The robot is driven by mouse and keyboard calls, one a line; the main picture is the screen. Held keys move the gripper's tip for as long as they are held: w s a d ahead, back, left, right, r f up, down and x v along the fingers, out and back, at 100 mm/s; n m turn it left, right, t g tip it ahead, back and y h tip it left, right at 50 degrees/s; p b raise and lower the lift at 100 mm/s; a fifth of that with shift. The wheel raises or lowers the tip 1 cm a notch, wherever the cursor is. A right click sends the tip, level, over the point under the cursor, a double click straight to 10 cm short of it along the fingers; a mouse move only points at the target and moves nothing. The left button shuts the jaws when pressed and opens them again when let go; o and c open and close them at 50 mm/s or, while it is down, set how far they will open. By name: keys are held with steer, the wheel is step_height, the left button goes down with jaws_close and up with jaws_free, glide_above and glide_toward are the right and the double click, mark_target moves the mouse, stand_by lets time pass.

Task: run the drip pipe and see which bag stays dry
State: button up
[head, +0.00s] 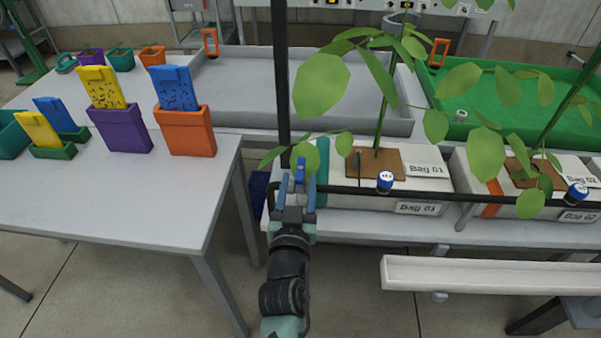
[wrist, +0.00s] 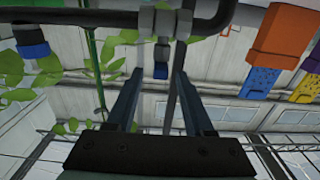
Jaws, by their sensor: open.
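A black drip pipe (head: 345,189) runs across the front of two white grow bags, Bag 01 (head: 440,172) and Bag 02 (head: 578,204). Each bag holds a leafy plant. A blue-topped dripper (head: 385,181) sits on the pipe at Bag 01, and another blue-topped dripper (head: 577,193) at Bag 02. My gripper (head: 297,192) is at the pipe's left end, by the black upright. In the wrist view, my gripper (wrist: 160,88) is open, with a finger on each side of a small blue handle (wrist: 161,70) below a grey fitting (wrist: 165,22). I cannot tell whether they touch it.
A grey table (head: 90,195) at left carries purple and orange holders with yellow and blue cards. A white gutter (head: 480,273) juts out at front right. A grey tray (head: 250,90) and a green tray (head: 500,95) lie behind the bags. Leaves hang near my gripper.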

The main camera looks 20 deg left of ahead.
mark_target(300, 168)
steer(key=shift+b+x, duration=0.6)
steer(key=shift+x, duration=1.8)
jaws_close()
